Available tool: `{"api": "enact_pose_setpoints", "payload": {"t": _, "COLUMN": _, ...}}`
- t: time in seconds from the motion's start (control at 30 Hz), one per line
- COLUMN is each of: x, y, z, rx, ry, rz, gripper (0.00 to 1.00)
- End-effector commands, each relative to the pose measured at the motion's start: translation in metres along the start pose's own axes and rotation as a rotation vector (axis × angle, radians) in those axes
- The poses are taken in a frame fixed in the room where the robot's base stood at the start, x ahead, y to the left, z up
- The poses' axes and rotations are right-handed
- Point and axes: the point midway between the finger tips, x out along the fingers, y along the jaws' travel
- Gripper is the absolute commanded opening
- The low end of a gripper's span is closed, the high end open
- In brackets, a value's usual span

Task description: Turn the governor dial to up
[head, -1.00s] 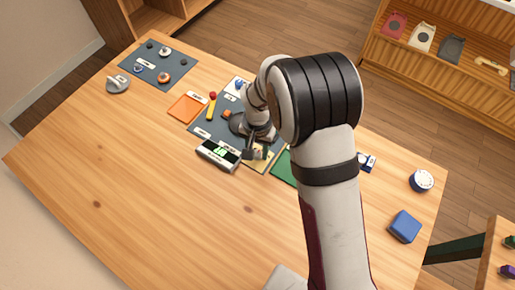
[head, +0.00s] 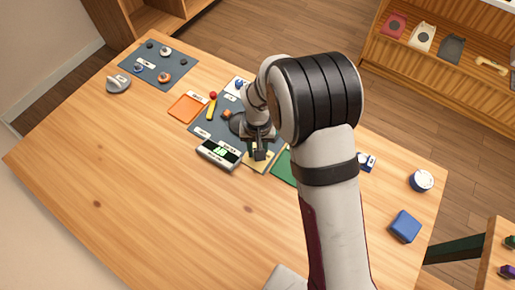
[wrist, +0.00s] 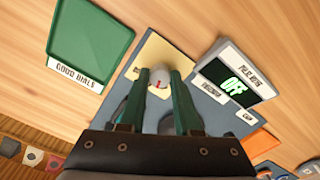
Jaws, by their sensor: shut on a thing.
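In the wrist view, a small pale grey dial (wrist: 160,76) with a red mark sits between my gripper's fingertips (wrist: 156,82). I take it as the governor dial, though its own label is not readable. A pale yellow card (wrist: 150,50) lies under or beside it. My gripper is shut on this dial from above. In the head view, my gripper (head: 259,154) points down over the yellow card (head: 256,165), and its fingers and wrist hide the dial.
A green tray marked "GOOD DIALS" (wrist: 90,38) lies close beside the card. An orange tray (head: 187,108) and a dark mat with small parts (head: 160,64) lie farther left. A blue box (head: 404,226) and a round dial (head: 421,181) stand right. The front tabletop is clear.

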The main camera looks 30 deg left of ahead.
Motion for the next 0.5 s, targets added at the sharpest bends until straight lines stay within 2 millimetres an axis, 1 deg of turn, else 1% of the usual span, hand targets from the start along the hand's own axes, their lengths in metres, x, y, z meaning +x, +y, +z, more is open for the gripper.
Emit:
{"api": "enact_pose_setpoints", "payload": {"t": 0.3, "x": -0.0004, "y": 0.0000, "z": 0.0001, "rx": -0.251, "ry": 0.000, "rz": 0.000, "gripper": 0.00}}
{"api": "enact_pose_setpoints", "payload": {"t": 0.5, "x": -0.0004, "y": -0.0001, "z": 0.0001, "rx": -0.368, "ry": 0.000, "rz": 0.000, "gripper": 0.00}}
